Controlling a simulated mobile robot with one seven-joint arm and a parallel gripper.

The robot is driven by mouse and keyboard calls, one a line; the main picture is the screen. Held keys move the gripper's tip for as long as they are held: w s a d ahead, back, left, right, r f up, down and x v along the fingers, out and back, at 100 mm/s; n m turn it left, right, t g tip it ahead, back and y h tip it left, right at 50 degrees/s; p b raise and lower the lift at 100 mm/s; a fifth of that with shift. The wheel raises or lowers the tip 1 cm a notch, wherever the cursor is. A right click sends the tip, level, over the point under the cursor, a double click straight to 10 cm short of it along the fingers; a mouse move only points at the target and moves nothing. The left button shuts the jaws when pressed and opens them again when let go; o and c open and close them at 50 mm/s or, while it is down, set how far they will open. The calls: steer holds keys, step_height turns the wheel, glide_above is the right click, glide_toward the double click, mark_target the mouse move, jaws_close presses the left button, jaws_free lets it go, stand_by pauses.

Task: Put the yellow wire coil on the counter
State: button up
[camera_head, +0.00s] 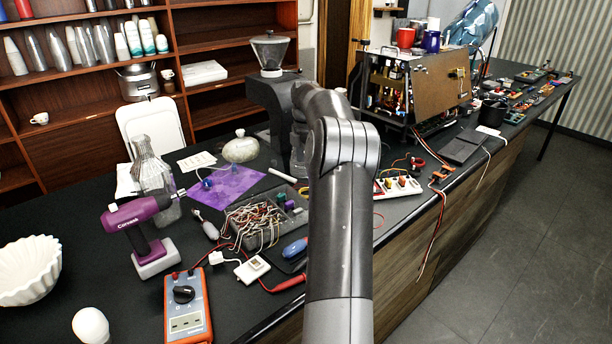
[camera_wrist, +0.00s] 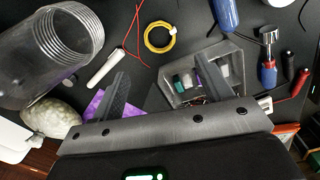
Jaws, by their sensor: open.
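The yellow wire coil (camera_wrist: 149,41) shows in the wrist view as a small ring with a pale tag, on the dark counter (camera_wrist: 190,14). It lies just beyond the fingertips of my gripper (camera_wrist: 163,68), which is open with nothing between its fingers. The coil looks apart from both fingers. The counter also shows in the head view (camera_head: 60,210).
A grey parts bin (camera_head: 285,232) holds tangled wires. A multimeter (camera_head: 187,308), a purple drill (camera_head: 138,232) and a glass bottle (camera_head: 152,170) stand left of my arm. In the wrist view a clear jar (camera_wrist: 50,55), a white pen (camera_wrist: 106,70) and red wires lie near the coil.

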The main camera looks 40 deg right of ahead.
steer(key=s+a+r+m+t+h, duration=0.1)
steer(key=s+a+r+m, duration=0.15)
steer(key=a+r, duration=0.45)
steer(key=s+a+r+m, duration=0.2)
steer(key=s+a, duration=0.1)
steer(key=a, duration=0.8)
steer(key=s+a+r+m+t+h, duration=0.1)
steer(key=s+a+r+m, duration=0.15)
steer(key=a+r, duration=0.45)
steer(key=s+a+f+m+t+y, duration=0.1)
steer(key=s+a+f+m, duration=0.3)
steer(key=s+a, duration=0.4)
steer(key=s+a+f+m+t+y, duration=0.1)
steer(key=s+a+f+m, duration=0.3)
steer(key=s+a, duration=0.5)
steer(key=s+f+t, duration=0.1)
steer(key=s, duration=0.5)
steer(key=shift+a+f+t, duration=0.15)
steer(key=shift+f+t, duration=0.05)
steer(key=shift+t, duration=0.1)
